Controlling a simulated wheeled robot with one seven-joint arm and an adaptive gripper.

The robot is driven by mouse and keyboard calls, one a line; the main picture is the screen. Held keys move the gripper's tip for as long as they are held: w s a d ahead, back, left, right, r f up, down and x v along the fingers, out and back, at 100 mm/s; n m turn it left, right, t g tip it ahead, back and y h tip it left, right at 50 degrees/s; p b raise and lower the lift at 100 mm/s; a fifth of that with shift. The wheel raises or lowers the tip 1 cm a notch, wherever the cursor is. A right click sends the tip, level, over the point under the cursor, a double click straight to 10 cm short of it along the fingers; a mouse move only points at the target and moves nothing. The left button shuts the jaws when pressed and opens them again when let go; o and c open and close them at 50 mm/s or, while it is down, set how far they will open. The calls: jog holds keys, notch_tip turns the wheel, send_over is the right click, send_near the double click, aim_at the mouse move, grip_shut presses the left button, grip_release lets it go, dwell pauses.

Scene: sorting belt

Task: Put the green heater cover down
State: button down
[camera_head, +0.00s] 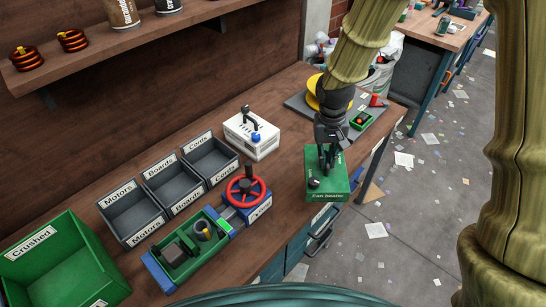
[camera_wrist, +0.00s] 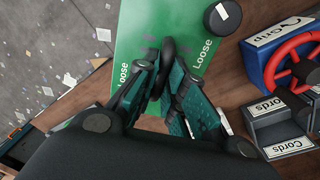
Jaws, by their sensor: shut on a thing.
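The green heater cover (camera_head: 322,192) has "Fan heater" on its front and is at the right front edge of the wooden bench. In the wrist view its green top (camera_wrist: 140,30) carries "Loose" labels and a round black knob (camera_wrist: 222,17). My gripper (camera_head: 327,160) is above it, pointing down. In the wrist view my gripper (camera_wrist: 167,78) is shut on a black upright part, seemingly the cover's handle (camera_wrist: 168,50). The fingers hide part of the top. I cannot tell whether the underside touches the bench.
A clamp with a red wheel (camera_head: 246,187) stands left of the cover, beside a green housing (camera_head: 173,272) holding parts. Motors (camera_head: 135,215), Boards (camera_head: 173,185) and Cords (camera_head: 211,160) trays line the back. A white box (camera_head: 251,140) stands behind; a green Crushed bin (camera_head: 95,262) is at left.

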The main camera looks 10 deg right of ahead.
aim_at(305, 148)
jog(key=w+m, duration=0.1)
jog(key=w, duration=0.1)
jog(key=w+a+m, duration=0.2)
jog(key=w, duration=0.1)
jog(key=shift+w+f+m+g, duration=0.3)
jog(key=shift+w+f, duration=0.05)
jog(key=shift+f, duration=0.05)
jog(key=w+m, duration=0.1)
jog(key=w+a+r+m, duration=0.1)
jog(key=shift+w+m+y+b, duration=0.3)
jog(key=shift+m+b, duration=0.1)
jog(key=shift+a+r+m, duration=0.25)
jog(key=shift+r+m, duration=0.15)
jog(key=shift+s+a+r+m, duration=0.25)
jog(key=shift+s+r+m, duration=0.15)
jog(key=shift+s+r, duration=0.15)
jog(key=f, duration=0.1)
jog(key=w+f, duration=0.1)
jog(key=f, duration=0.1)
jog(key=f+p, duration=0.1)
jog(key=f, duration=0.1)
jog(key=shift+w, duration=0.25)
jog(key=shift+s+f, duration=0.3)
jog(key=shift+f, duration=0.1)
jog(key=shift+w+f, duration=0.15)
jog(key=shift+f, duration=0.3)
jog(key=shift+f+p, duration=0.55)
jog(key=shift+f, duration=1.35)
